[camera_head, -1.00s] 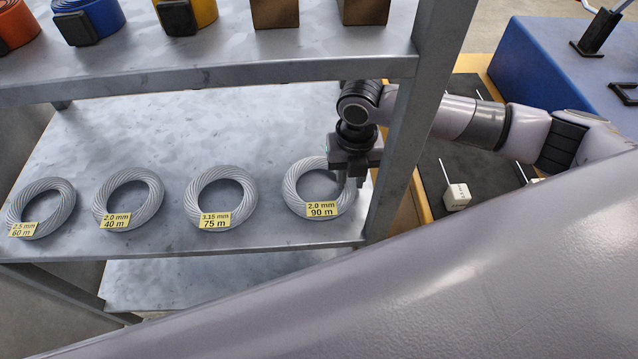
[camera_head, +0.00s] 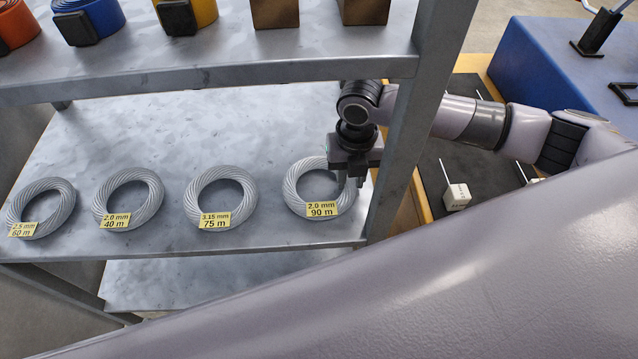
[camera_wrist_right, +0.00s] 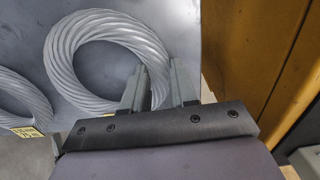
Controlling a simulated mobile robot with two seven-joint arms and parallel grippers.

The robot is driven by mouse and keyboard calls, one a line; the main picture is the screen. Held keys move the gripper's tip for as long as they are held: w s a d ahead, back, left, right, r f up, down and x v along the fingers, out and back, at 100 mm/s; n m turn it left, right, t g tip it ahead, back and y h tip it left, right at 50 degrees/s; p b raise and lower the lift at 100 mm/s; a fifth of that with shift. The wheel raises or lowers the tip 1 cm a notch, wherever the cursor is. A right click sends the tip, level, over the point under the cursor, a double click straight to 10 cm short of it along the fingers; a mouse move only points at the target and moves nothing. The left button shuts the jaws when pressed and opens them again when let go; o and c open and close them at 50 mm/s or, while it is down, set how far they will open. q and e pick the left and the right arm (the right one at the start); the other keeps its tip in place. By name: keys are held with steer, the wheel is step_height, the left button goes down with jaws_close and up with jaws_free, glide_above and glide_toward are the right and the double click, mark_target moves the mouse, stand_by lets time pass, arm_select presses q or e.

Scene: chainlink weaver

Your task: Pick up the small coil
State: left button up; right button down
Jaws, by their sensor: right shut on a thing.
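Several grey wire-rope coils lie in a row on the middle shelf (camera_head: 150,270). The rightmost coil (camera_head: 297,197) bears a yellow label reading 2.0 mm 90 m; it also fills the upper left of the right wrist view (camera_wrist_right: 88,40). My right gripper (camera_head: 352,178) points down at this coil's right side. In the right wrist view its fingers (camera_wrist_right: 158,88) straddle the coil's ring, and it is shut on it. The coil rests flat on the shelf. Other coils are labelled 3.15 mm 75 m (camera_head: 190,197), 2.0 mm 40 m (camera_head: 102,205) and 2.5 mm 60 m (camera_head: 68,200). My left gripper is not in view.
A grey shelf post (camera_head: 405,130) stands close to the right of my gripper. The upper shelf (camera_head: 220,72) carries coloured rolls and brown boxes. A blue box (camera_head: 545,75) and white blocks (camera_head: 457,197) are at the right. The shelf behind the coils is clear.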

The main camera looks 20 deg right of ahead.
steer(key=shift+r, duration=0.1)
steer(key=shift+w+r, duration=0.1)
steer(key=shift+r, duration=0.1)
